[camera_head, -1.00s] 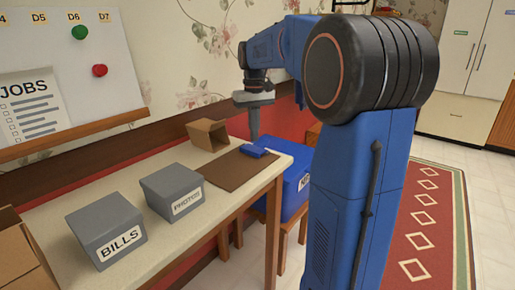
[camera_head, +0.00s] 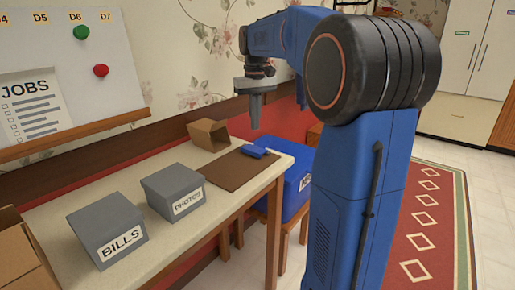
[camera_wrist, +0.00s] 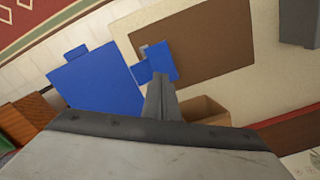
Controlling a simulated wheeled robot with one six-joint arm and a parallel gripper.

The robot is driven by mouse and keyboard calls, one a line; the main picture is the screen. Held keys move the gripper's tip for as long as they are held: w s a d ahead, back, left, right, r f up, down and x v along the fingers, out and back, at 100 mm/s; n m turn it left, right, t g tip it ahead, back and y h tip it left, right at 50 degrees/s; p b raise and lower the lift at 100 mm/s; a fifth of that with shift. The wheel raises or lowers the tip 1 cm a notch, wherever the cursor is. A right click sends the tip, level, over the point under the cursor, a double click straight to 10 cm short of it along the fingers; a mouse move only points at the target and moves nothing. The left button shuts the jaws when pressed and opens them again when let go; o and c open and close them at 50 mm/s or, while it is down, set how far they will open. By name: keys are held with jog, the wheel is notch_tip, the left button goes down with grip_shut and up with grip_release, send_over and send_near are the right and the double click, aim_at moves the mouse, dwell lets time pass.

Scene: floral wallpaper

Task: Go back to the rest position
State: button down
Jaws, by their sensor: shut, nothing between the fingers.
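My gripper (camera_head: 256,110) is shut and empty, pointing down in the air above the far end of the table. In the wrist view its closed fingers (camera_wrist: 161,98) show at the centre. Below it, apart from the fingertips, a small blue object (camera_head: 254,151) lies on a brown mat (camera_head: 228,172). The blue object also shows in the wrist view (camera_wrist: 160,60), just beyond the fingers.
Grey boxes labelled BILLS (camera_head: 106,230) and PHOTOS (camera_head: 172,192) stand on the table (camera_head: 205,222). An open cardboard box (camera_head: 208,134) sits by the wall. A whiteboard (camera_head: 65,65) hangs at left.

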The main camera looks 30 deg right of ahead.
jog(key=s+a+f, duration=0.1)
jog(key=s+a, duration=0.2)
jog(key=s, duration=0.2)
jog(key=s+a+f+t, duration=0.1)
jog(key=s+a+f, duration=0.1)
jog(key=s+a, duration=0.2)
jog(key=s+a+f+n+t, duration=0.1)
jog(key=s+a+f, duration=0.1)
jog(key=s, duration=0.4)
jog(key=shift+s+a, duration=0.35)
jog(key=shift+a, duration=0.4)
jog(key=s+a+f+n+t, duration=0.1)
jog(key=s+a+f, duration=0.4)
jog(key=s+f, duration=0.7)
jog(key=shift+s+a+f+t, duration=0.15)
jog(key=shift+s+f+t, duration=0.1)
jog(key=shift+s+t, duration=0.85)
